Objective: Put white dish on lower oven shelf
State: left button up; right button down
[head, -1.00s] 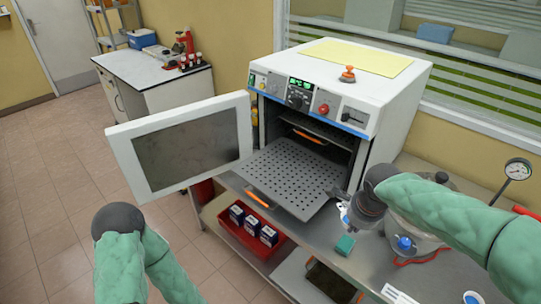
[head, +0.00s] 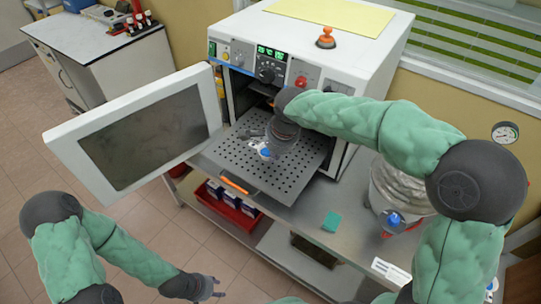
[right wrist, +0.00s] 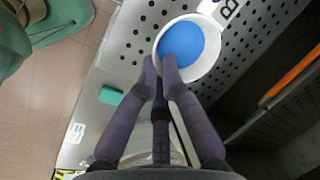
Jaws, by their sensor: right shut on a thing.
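The white dish (head: 254,144) has blue contents and a white tag with a dark letter. It is over the perforated lower oven shelf (head: 285,180), which is pulled out of the oven (head: 375,60). My right gripper (head: 272,147) is shut on the dish. In the right wrist view the fingers (right wrist: 162,62) meet the near rim of the dish (right wrist: 214,56), with the shelf's holes around it. I cannot tell whether the dish touches the shelf. My left gripper (head: 217,286) is low at the front, empty, its fingertips apart.
The oven door (head: 135,135) stands wide open at left. A teal block (head: 331,222) and a glass vessel (head: 395,190) stand on the bench. Red trays with boxes (head: 230,205) are below.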

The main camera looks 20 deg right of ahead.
jog(key=w+f, duration=0.2)
jog(key=w+d+f+b, duration=0.1)
jog(key=w+f, duration=0.3)
jog(key=w, duration=0.1)
jog(key=shift+d+f+b, duration=0.15)
jog(key=shift+d+b, duration=0.2)
jog(key=shift+b+x, duration=0.55)
jog(key=shift+x, duration=1.4)
jog(key=shift+s+d, duration=0.15)
jog(key=shift+d, duration=0.05)
jog(key=shift+f, duration=0.2)
jog(key=c, duration=1.4)
grip_release()
jog(key=shift+r, duration=0.1)
jog(key=shift+r, duration=0.35)
jog(key=p+v, duration=0.3)
jog(key=v, duration=0.8)
jog(key=shift+s+r, duration=0.2)
